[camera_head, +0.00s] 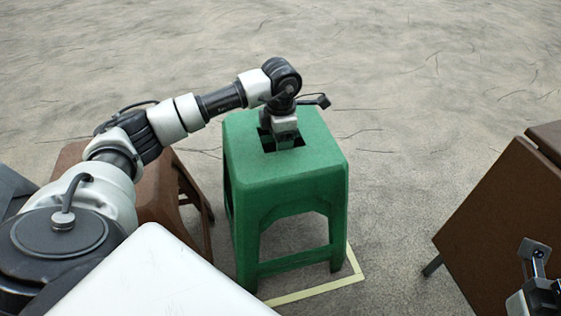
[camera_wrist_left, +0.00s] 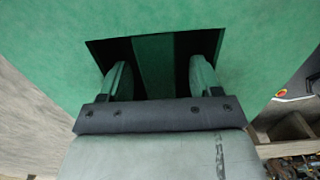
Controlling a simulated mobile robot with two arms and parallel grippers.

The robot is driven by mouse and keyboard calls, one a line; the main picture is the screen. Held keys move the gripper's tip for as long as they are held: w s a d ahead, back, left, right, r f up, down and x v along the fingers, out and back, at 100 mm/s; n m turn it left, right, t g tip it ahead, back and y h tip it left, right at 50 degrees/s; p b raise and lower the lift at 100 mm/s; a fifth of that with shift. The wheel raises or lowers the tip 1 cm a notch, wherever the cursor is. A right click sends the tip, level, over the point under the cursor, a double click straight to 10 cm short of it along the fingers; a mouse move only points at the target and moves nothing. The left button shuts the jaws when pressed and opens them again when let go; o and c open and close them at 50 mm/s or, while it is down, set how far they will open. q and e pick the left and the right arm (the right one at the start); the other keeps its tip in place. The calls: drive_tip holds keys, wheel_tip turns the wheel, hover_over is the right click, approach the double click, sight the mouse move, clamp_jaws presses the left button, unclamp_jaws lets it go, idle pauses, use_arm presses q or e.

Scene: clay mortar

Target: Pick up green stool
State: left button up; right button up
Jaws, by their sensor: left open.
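The green stool (camera_head: 290,178) stands upright on the floor in the middle of the head view, with a dark rectangular opening in its seat. My left gripper (camera_head: 283,142) points down into this opening from above. In the left wrist view, its two fingers (camera_wrist_left: 162,78) are apart and reach into the opening in the green seat (camera_wrist_left: 265,45). A green strip shows between the fingers, with dark gaps beside it; I cannot tell whether they touch it.
A brown stool (camera_head: 150,190) stands left of the green one, partly behind my left arm. A brown panel-like piece (camera_head: 500,225) stands at the right. A pale yellow line (camera_head: 318,289) marks the floor by the green stool. The floor behind is clear.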

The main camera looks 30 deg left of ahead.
use_arm(q)
drive_tip(key=shift+f, duration=0.95)
drive_tip(key=shift+c, duration=0.3)
clamp_jaws()
drive_tip(key=shift+r, duration=0.15)
